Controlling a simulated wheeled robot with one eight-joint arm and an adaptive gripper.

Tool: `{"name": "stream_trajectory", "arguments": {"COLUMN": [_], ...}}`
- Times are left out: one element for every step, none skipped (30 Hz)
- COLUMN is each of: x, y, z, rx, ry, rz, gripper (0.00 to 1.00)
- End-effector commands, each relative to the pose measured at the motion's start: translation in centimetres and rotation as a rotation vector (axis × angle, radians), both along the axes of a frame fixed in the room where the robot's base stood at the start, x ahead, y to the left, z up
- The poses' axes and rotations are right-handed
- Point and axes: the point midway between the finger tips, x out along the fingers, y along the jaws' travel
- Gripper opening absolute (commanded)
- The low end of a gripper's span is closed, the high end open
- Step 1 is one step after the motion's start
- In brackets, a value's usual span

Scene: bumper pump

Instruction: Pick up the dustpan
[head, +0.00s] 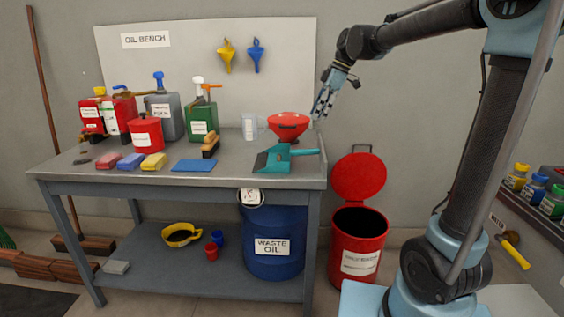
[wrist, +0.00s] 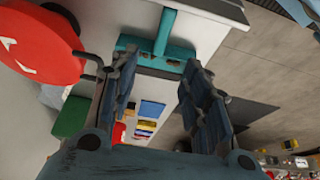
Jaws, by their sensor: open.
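The teal dustpan (head: 275,160) lies near the right end of the grey bench, with its handle (head: 305,152) pointing right toward the bench edge. In the wrist view the dustpan (wrist: 152,54) shows beyond the fingers, its handle (wrist: 164,32) running up the picture. My gripper (head: 321,105) is above and to the right of the bench end in the head view, apart from the dustpan. In the wrist view the two fingers of my gripper (wrist: 155,90) are spread with nothing between them.
A red funnel (head: 288,125) stands just behind the dustpan, with a clear measuring jug (head: 249,127) beside it. A blue cloth (head: 194,165) and a brush (head: 211,145) lie to the left. An open red bin (head: 358,255) stands on the floor right of the bench (head: 105,184).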

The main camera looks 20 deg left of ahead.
Motion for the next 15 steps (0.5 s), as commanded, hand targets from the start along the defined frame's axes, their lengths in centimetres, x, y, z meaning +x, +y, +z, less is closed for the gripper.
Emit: {"name": "stream_trajectory", "arguments": {"x": [-0.1, -0.1, -0.2, -0.2, -0.3, -0.4, -0.5, -0.5, -0.6, -0.6, -0.7, -0.7, -0.8, -0.9, -0.9], "y": [0.3, 0.5, 0.7, 0.9, 1.1, 1.4, 1.6, 1.8, 2.0, 2.2, 2.4, 2.7, 2.9, 3.1, 3.3], "z": [-0.7, -1.2, -1.8, -2.3, -2.8, -3.5, -4.0, -4.5, -5.1, -5.6, -6.1, -6.7, -7.2, -7.7, -8.3], "rx": [0.0, 0.0, 0.0, 0.0, 0.0, 0.0, 0.0, 0.0, 0.0, 0.0, 0.0, 0.0, 0.0, 0.0, 0.0], "ry": [0.0, 0.0, 0.0, 0.0, 0.0, 0.0, 0.0, 0.0, 0.0, -0.001, -0.001, 0.0, 0.0, 0.0, 0.0], "rz": [0.001, 0.001, 0.0, 0.0, 0.0, 0.0, 0.0, 0.0, 0.0, -0.001, -0.001, -0.002, -0.001, -0.001, -0.001], "gripper": [0.43, 0.43, 0.43, 0.43, 0.43, 0.43, 0.43, 0.43, 0.43, 0.43, 0.43, 0.43, 0.43, 0.43, 0.43]}}
